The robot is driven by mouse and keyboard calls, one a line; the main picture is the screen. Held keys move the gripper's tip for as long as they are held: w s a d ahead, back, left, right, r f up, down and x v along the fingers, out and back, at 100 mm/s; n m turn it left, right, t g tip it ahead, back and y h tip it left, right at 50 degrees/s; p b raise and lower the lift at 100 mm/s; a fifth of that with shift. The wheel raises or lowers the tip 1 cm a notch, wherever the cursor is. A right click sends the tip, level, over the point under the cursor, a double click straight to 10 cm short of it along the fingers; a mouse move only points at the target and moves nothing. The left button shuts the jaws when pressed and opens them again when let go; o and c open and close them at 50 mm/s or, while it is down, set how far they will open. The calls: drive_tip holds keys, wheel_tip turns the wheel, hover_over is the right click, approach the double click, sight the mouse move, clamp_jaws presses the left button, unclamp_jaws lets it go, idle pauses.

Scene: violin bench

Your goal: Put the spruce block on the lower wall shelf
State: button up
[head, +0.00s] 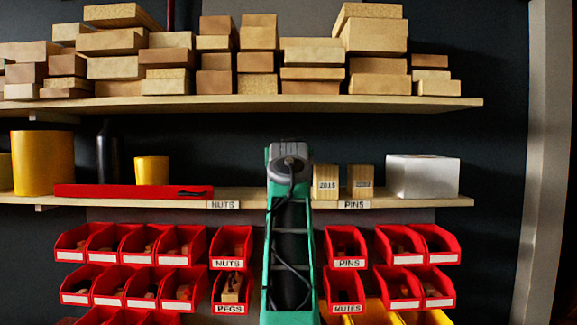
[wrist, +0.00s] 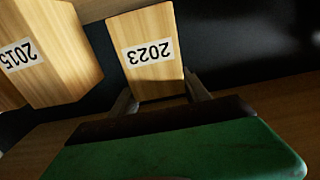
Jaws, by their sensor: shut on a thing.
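A pale wooden block labelled 2023 (wrist: 150,35), which I take as the spruce block, is between the two fingers of my gripper (wrist: 160,97) in the wrist view. My gripper is shut on it. The label is upside down in that view. In the head view my own green arm hides the block and my fingers. The lower wall shelf (head: 240,199) runs behind my arm. The held block is beside a block labelled 2015 (wrist: 45,55), which stands on that shelf in the head view (head: 325,182). I cannot tell whether the held block touches the shelf.
Another labelled block (head: 360,182) and a white box (head: 423,176) stand further right on the lower shelf. A red case (head: 130,191), yellow cans (head: 43,163) and a dark bottle (head: 108,155) are left. The upper shelf (head: 250,104), loaded with wood, hangs above; red bins (head: 232,247) are below.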

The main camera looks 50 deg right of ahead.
drive_tip(key=shift+f, duration=0.8)
drive_tip(key=shift+s+a+f, duration=0.1)
drive_tip(key=shift+s+f, duration=0.1)
drive_tip(key=shift+f, duration=0.25)
drive_tip(key=shift+w+f, duration=0.1)
drive_tip(key=shift+f, duration=0.1)
drive_tip(key=o, duration=1.7)
drive_tip(key=shift+c, duration=0.2)
